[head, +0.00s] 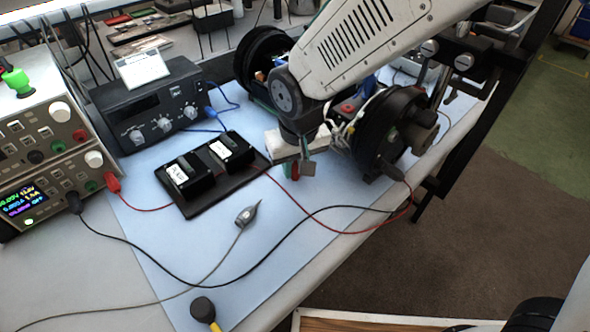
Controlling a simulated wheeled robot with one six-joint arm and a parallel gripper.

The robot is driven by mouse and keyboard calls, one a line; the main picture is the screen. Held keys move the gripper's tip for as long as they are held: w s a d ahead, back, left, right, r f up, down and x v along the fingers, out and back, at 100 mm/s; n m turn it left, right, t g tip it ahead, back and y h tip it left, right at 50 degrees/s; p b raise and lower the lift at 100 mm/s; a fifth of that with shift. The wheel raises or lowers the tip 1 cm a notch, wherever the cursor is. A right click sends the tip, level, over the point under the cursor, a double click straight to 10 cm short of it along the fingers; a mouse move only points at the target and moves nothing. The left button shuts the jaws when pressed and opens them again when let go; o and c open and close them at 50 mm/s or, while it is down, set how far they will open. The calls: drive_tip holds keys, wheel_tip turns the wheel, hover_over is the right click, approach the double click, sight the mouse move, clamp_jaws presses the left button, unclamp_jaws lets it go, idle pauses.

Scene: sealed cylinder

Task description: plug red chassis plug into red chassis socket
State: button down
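My gripper (298,168) points down over the blue mat, just right of the black tray. A small red piece (292,171) shows at its fingertips, beside a grey finger part. I cannot tell whether it is the red chassis plug, or whether the fingers grip it. The opened cylinder stands behind and right of the gripper, with a black end cap (390,130) and wiring. A small red part (347,108) shows inside it; I cannot tell if this is the red chassis socket. My arm hides much of the cylinder's middle.
A black tray with two black blocks (228,150) lies left of the gripper. A red lead (330,228) and a black lead cross the mat (240,270). Bench supplies (50,170) stand at left. A grey probe (247,214) lies in front; the front mat is mostly clear.

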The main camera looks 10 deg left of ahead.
sight(296, 166)
drive_tip(key=shift+r, duration=0.1)
drive_tip(key=shift+r, duration=0.5)
drive_tip(key=r, duration=0.1)
drive_tip(key=s+r, duration=0.1)
drive_tip(key=shift+d+r, duration=0.25)
drive_tip(key=shift+r, duration=0.05)
drive_tip(key=s+d, duration=0.2)
drive_tip(key=s, duration=0.2)
drive_tip(key=s+d, duration=0.2)
drive_tip(key=s, duration=0.2)
drive_tip(key=s+d+r, duration=0.1)
drive_tip(key=s+d, duration=0.2)
drive_tip(key=s, duration=0.1)
drive_tip(key=shift+s+d+r, duration=0.1)
drive_tip(key=shift+s+d, duration=0.2)
drive_tip(key=shift+s, duration=0.1)
